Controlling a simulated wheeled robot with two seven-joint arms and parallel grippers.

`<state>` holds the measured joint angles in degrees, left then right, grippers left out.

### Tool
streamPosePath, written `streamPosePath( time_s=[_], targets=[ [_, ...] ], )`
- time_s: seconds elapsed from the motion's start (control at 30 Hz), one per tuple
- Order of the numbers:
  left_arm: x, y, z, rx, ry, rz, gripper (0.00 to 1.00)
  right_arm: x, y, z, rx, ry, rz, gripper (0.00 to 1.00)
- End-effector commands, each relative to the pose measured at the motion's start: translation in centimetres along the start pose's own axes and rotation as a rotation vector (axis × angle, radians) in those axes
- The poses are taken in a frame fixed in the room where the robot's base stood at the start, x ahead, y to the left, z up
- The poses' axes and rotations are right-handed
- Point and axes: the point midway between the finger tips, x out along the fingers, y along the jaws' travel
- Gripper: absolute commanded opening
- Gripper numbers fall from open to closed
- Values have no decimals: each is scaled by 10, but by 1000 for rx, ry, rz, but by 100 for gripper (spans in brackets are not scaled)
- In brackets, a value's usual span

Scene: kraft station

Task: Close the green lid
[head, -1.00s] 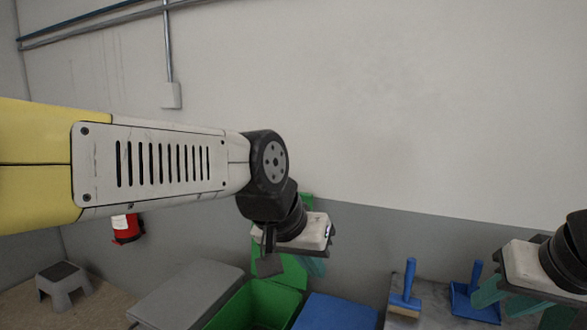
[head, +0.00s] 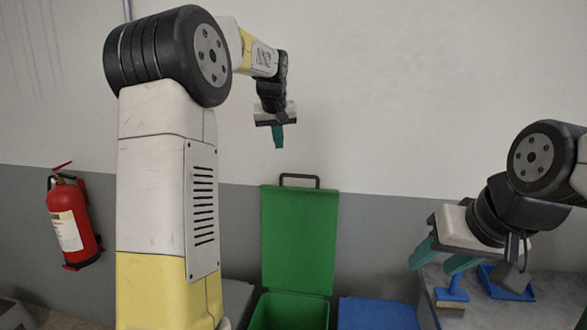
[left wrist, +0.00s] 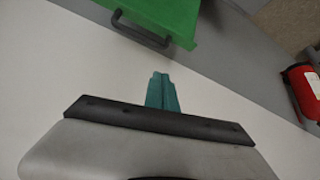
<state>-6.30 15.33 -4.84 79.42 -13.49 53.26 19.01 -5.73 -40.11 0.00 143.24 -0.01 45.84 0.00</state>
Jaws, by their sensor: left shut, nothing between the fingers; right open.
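The green lid (head: 298,240) stands upright, open, at the back of the green bin (head: 290,312), against the wall. A dark handle (head: 299,180) is on its top edge. My left gripper (head: 279,138) is shut and empty, above the lid and apart from it, fingers pointing down. In the left wrist view the shut teal fingers (left wrist: 162,92) point toward the lid (left wrist: 165,14) and its handle (left wrist: 141,30), with a gap between. My right gripper (head: 440,258) is open and empty at the right, above the grey table.
A blue lid (head: 377,314) is right of the green bin, and a grey one (head: 238,298) is left. A blue brush (head: 452,292) and a blue dustpan (head: 507,284) lie on the grey table (head: 430,312). A red fire extinguisher (head: 74,224) hangs on the left wall.

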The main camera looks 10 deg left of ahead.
Motion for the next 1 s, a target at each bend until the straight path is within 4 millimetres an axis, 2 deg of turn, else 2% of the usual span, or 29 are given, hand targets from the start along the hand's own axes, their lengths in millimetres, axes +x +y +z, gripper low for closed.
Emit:
streamPosePath(
  time_s=[0.03,0.1,0.23,0.43,0.8,0.87,1.0],
  targets=[
    [11,2,-10,-4,3,-11,0,0,0,0,0,0,0,45],
    [19,3,-18,-13,9,-21,0,0,0,0,0,0,0,45],
    [29,4,-26,-20,13,-31,0,0,0,0,0,0,0,45],
    [54,3,-26,-21,11,-33,0,0,0,0,0,0,0,45],
    [132,0,-26,-21,11,-33,0,0,0,0,0,0,0,45],
    [122,1,-17,-19,14,-31,0,0,0,0,0,0,0,45],
    [118,2,-1,-18,14,-31,0,0,0,0,0,1,0,45]
  ],
)
